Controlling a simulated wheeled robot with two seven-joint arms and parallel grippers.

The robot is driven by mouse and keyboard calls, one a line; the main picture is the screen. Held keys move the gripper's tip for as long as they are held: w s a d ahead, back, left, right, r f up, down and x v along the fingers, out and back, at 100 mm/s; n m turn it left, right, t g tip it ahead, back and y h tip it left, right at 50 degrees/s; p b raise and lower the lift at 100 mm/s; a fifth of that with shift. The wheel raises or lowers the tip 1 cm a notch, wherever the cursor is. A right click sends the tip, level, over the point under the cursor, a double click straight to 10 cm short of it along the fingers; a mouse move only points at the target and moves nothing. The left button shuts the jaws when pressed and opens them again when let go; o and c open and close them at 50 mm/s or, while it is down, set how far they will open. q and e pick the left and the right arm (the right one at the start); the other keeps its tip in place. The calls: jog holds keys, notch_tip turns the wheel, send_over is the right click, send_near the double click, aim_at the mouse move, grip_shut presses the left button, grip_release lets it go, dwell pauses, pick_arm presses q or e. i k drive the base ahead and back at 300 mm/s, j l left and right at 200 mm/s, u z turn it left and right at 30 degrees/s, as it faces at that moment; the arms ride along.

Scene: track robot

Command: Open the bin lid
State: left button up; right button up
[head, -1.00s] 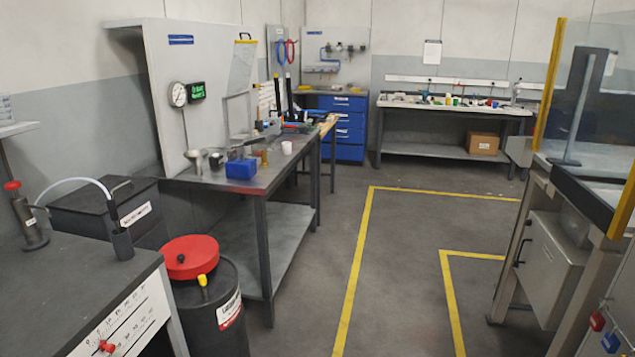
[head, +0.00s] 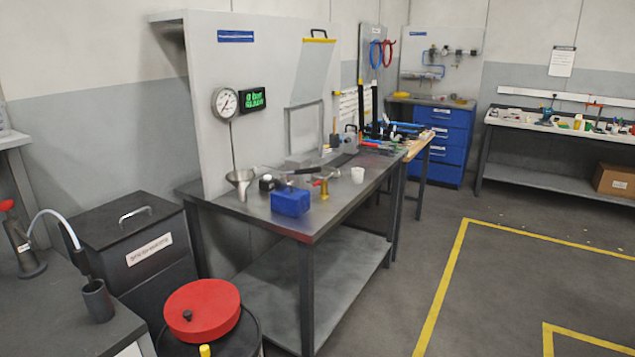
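A dark bin (head: 157,277) with a white label on its front stands on the floor at the left, between the near bench and the long workbench. Its flat dark lid (head: 122,232) lies closed on top. A metal handle (head: 135,214) stands up from the lid. A black drum with a red lid (head: 202,309) stands in front of the bin at the bottom of the view; a dark knob sits on the red lid. Neither of my grippers is in view.
A near bench (head: 60,310) with a hose stand fills the lower left. A metal workbench (head: 335,215) with a blue box (head: 290,201), a funnel and small parts stands right of the bin. Free floor (head: 500,265) with yellow lines lies to the right.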

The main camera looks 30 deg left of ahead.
aim_at(102, 228)
jog(key=i+l+u, duration=0.2)
jog(key=i, duration=0.4)
jog(key=i+u, duration=0.25)
jog(key=i, duration=0.35)
jog(key=i+l+u, duration=0.1)
jog(key=i+u, duration=0.2)
jog(key=u, duration=0.2)
jog(key=i+l+u, duration=0.2)
jog(key=u, duration=0.3)
jog(key=i+l+u, duration=0.25)
jog(key=u, duration=0.2)
jog(key=i+l+u, duration=0.2)
jog(key=u, duration=0.2)
jog(key=i+l+u, duration=0.2)
jog(key=u, duration=0.25)
jog(key=i+l+u, duration=0.15)
jog(key=l+u, duration=0.25)
jog(key=i+l+u, duration=0.1)
jog(key=l+u, duration=0.35)
jog(key=j, duration=0.15)
